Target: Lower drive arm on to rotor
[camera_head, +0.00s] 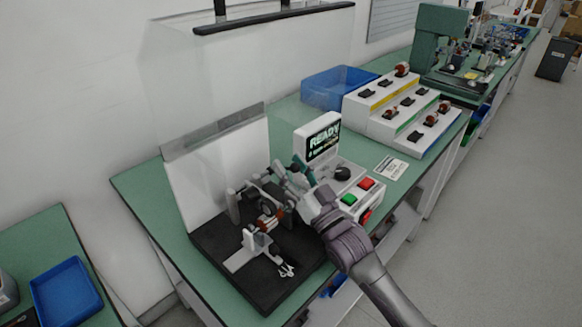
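The test fixture stands on a black base plate (268,288) on the green bench. A copper-coloured part (265,222), which looks like the rotor, sits in the fixture between grey supports. Dark grey linkage (254,187), which looks like the drive arm, shows above and behind it. My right gripper (289,172) reaches in from the lower right, its fingers at the upper right end of this linkage. The parts overlap there, so I cannot tell whether the fingers touch or grip it. My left gripper is not in view.
A control box (343,173) with a READY screen, black knob and red and green buttons stands close right of my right gripper. A white panel (225,165) rises behind the fixture. A blue bin (335,88) and stepped rack (405,112) stand farther back.

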